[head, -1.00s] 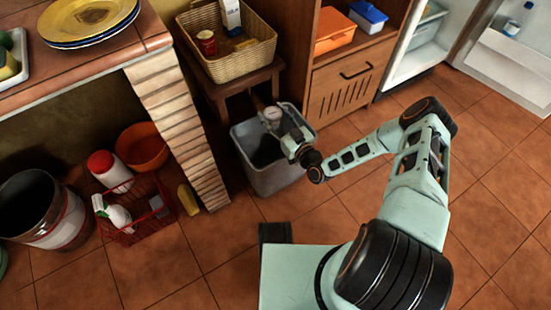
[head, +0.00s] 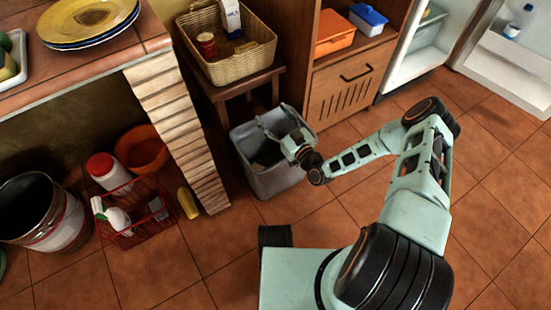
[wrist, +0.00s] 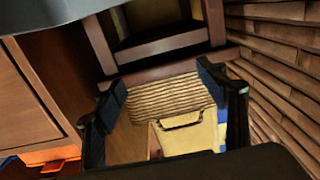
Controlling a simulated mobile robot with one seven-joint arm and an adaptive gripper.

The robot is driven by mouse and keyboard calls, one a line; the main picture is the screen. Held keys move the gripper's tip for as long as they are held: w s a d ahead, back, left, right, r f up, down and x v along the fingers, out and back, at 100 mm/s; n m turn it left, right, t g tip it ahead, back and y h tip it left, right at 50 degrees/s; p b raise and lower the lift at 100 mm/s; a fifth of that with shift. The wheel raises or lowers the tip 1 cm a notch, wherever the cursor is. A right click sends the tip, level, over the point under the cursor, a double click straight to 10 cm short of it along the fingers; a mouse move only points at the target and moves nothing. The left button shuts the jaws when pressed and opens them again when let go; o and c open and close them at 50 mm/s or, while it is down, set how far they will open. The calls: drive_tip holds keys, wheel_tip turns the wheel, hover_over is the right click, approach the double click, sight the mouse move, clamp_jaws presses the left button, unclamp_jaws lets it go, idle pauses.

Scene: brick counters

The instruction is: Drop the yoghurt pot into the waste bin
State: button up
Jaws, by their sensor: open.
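The grey waste bin (head: 277,183) stands on the floor beside the small wooden stool. My gripper (head: 273,124) is over the bin's mouth, with its fingers apart and nothing between them. In the wrist view my open gripper (wrist: 165,105) shows two dark, separated fingers with no pot in them. A small tan shape (head: 257,166) shows low inside the bin; it is too small to tell whether it is the yoghurt pot. The pot is not clearly seen elsewhere.
A wicker basket (head: 236,66) with a red jar and a carton stands on the stool (head: 243,86) behind the bin. A brick pillar (head: 178,130) is to the left, and a wooden cabinet (head: 345,88) to the right. The tiled floor at right is clear.

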wheel_tip(320, 180, up, 9)
idle(0.3)
idle(0.5)
